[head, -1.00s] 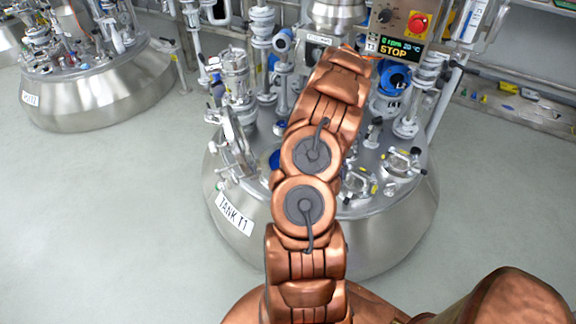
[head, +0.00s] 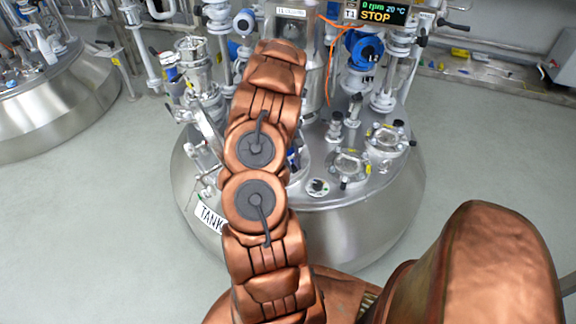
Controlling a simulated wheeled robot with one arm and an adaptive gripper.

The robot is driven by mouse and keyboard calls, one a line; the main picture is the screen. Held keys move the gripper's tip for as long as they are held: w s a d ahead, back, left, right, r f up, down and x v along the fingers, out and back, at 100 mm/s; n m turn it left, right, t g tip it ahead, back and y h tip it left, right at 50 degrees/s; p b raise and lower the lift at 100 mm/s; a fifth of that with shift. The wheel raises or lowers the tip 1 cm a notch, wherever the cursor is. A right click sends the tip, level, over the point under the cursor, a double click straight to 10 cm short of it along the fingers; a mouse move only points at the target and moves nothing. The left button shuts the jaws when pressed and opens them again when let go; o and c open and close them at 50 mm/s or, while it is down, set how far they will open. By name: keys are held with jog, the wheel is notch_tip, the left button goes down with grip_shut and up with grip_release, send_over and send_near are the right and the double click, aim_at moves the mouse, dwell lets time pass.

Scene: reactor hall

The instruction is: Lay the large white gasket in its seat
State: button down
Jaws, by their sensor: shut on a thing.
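I cannot make out the large white gasket or my gripper; my copper-coloured arm covers the middle of the head view and hides what lies behind it. Tank T1 (head: 345,235), a steel vessel with a crowded top, stands in front of me. A round hinged lid (head: 209,132) stands tilted up at the left of the tank top. The place beside this lid is mostly hidden by my arm, so I cannot tell the seat. A bit of blue (head: 293,160) shows at the arm's right edge.
A display reading STOP (head: 378,14) and orange cable (head: 331,60) are behind. Another tank (head: 50,105) stands left. Grey floor is clear at right.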

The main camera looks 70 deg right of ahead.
jog(key=shift+f, duration=0.2)
jog(key=shift+f+b, duration=0.7)
jog(key=shift+f, duration=2.6)
jog(key=shift+a, duration=0.1)
jog(key=shift+s+a+r, duration=0.1)
jog(key=shift+s+r, duration=0.05)
jog(key=shift+s, duration=0.05)
jog(key=shift+f, duration=0.2)
jog(key=c, duration=1)
grip_release()
jog(key=shift+o, duration=0.2)
